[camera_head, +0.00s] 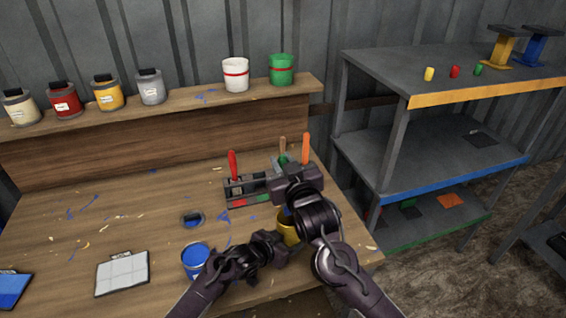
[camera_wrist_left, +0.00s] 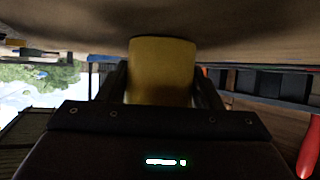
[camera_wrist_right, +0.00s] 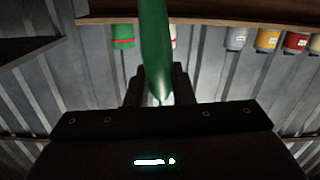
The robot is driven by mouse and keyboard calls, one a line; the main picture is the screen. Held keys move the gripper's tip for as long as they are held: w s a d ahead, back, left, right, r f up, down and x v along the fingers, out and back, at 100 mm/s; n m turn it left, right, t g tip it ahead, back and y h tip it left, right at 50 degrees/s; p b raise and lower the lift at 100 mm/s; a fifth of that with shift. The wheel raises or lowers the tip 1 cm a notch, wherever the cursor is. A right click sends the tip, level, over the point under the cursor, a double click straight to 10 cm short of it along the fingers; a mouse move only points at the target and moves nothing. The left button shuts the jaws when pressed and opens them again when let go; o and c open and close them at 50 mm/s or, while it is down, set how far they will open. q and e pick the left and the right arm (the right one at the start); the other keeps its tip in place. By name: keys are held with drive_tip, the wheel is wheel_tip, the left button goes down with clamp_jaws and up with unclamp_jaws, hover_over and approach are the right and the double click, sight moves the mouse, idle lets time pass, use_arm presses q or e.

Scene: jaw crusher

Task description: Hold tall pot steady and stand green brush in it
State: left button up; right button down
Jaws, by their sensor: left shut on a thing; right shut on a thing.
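The tall pot is a yellow cylinder (camera_head: 288,230) at the front right of the bench, partly hidden by my arms. My left gripper (camera_head: 272,243) is shut on it from the side; the left wrist view shows the yellow pot (camera_wrist_left: 162,70) between the fingers. The green brush (camera_wrist_right: 154,45) shows in the right wrist view as a smooth green handle. My right gripper (camera_wrist_right: 157,88) is shut on it. In the head view my right gripper (camera_head: 290,178) is above and beyond the pot, in front of the rack. The brush's lower end is hidden.
A rack (camera_head: 236,190) holds a red-handled tool (camera_head: 233,165) and an orange-handled tool (camera_head: 306,148), close to my right gripper. A white tile pad (camera_head: 122,272) lies farther left. The bench's left middle is mostly clear.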

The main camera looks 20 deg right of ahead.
drive_tip(key=shift+f, duration=4.75)
drive_tip(key=c, duration=1.2)
unclamp_jaws()
drive_tip(key=shift+o, duration=0.2)
drive_tip(key=shift+s, duration=0.1)
drive_tip(key=s, duration=1.1)
drive_tip(key=shift+s+d+r, duration=0.25)
drive_tip(key=shift+s+r, duration=0.1)
drive_tip(key=shift+s, duration=0.05)
